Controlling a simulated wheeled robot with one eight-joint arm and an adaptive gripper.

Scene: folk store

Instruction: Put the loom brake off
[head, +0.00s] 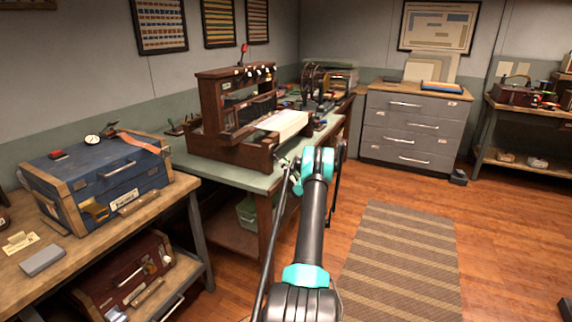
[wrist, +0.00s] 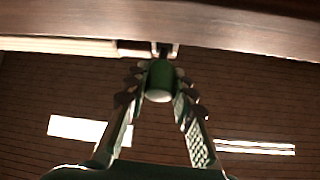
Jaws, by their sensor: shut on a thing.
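The wooden table loom (head: 205,135) stands on a green-topped bench and has a pale cloth on its front. In the wrist view, a dark brown wooden beam (wrist: 230,22) crosses the top. A green cylindrical knob with a pale end (wrist: 160,82) sticks out from below this beam. My gripper (wrist: 160,95) is shut on the green knob, with one finger on each side. In the head view my arm reaches to the loom's front right corner. The fingers and knob are too small to make out there. I cannot read the brake's position.
The green bench (head: 258,181) carries the loom and other tools. A blue chest (head: 98,172) sits on a wooden table at left. Grey drawers (head: 408,128) stand at the back. The striped rug (head: 400,265) and floor at right are clear.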

